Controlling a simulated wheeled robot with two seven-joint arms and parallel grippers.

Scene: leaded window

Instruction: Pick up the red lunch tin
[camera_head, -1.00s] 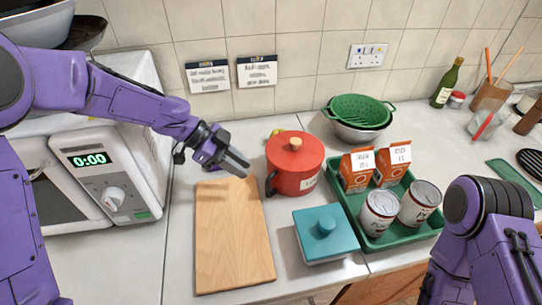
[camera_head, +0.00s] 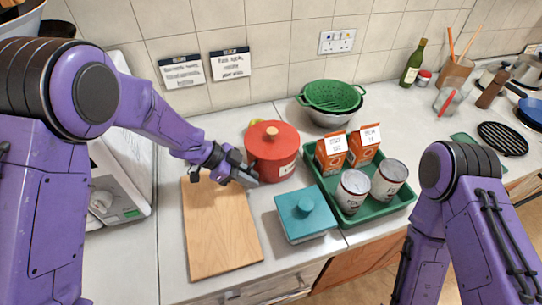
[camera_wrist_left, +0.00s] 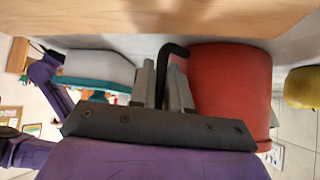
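The red lunch tin (camera_head: 272,158) is a round red pot with a lid, a wooden knob and a pale label, standing upright on the counter behind the wooden board. In the left wrist view the red tin (camera_wrist_left: 230,90) shows its black side handle (camera_wrist_left: 172,52). My left gripper (camera_head: 250,179) is at the tin's left side, by the handle. In the left wrist view its two fingers (camera_wrist_left: 163,88) are a little apart, with the handle in line with the gap; contact cannot be told. My right arm is at the right, its gripper out of view.
A wooden board (camera_head: 220,235) lies below the left gripper. A teal-lidded box (camera_head: 305,217) stands in front of the tin. A green tray (camera_head: 338,212) with cartons and cans is to the right. A green colander (camera_head: 332,94) stands behind. A microwave (camera_head: 122,185) is at the left.

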